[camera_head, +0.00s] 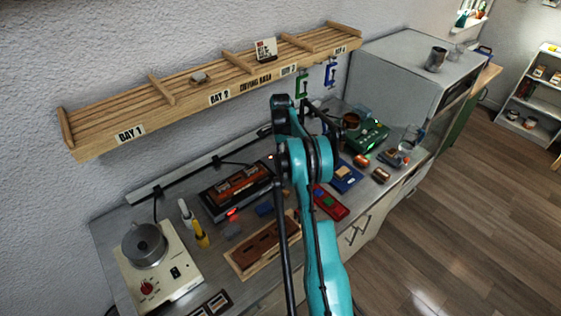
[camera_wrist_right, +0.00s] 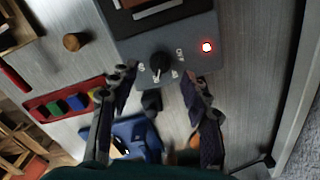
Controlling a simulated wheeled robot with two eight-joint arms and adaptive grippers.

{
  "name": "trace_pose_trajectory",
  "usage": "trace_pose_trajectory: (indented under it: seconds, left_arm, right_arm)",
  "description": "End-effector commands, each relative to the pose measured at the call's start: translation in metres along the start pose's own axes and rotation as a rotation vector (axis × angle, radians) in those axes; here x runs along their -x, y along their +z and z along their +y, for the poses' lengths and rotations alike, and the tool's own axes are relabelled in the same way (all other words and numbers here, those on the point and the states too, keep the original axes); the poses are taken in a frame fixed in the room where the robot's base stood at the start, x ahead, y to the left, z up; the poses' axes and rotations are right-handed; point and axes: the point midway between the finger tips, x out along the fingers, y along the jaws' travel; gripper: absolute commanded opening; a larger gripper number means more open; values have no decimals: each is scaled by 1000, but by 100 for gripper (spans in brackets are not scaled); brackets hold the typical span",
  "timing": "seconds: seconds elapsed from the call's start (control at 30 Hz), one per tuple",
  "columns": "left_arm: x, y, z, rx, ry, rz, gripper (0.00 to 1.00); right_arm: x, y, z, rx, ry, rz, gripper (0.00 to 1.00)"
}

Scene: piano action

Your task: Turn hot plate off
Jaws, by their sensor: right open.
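A dark hot plate (camera_head: 237,191) with reddish-brown bars on top stands mid-bench in the head view, its right end partly behind my arm. In the right wrist view its grey panel (camera_wrist_right: 190,45) carries a black knob (camera_wrist_right: 160,63) with pale markings around it and a lit red lamp (camera_wrist_right: 207,47). My right gripper (camera_wrist_right: 158,76) is open, with one fingertip on each side of the knob, at its lower edge in the picture. I cannot tell whether they touch it. In the head view the fingertips are not clear behind my teal arm. My left gripper is out of view.
A cream unit (camera_head: 187,256) with a metal pot and red knob stands at left. A red tray (camera_wrist_right: 70,107) of coloured blocks and a blue tray (camera_wrist_right: 142,130) lie close to the gripper. A wooden rack (camera_head: 185,88) hangs on the wall above.

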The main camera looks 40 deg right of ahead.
Motion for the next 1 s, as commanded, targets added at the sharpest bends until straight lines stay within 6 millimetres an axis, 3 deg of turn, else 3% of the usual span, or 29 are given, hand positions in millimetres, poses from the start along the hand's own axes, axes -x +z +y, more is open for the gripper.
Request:
trace_pose_trajectory:
  seconds: [0.2,0.57,0.73,1.0]
  left_arm:
    - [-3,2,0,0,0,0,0]
    - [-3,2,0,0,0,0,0]
    - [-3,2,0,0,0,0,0]
    - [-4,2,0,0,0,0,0]
  right_arm:
    - [-29,0,0,1,-1,0,47]
    - [-34,0,0,2,-1,0,47]
    - [-34,0,0,2,-1,0,3]
    - [-34,0,0,10,-1,0,0]
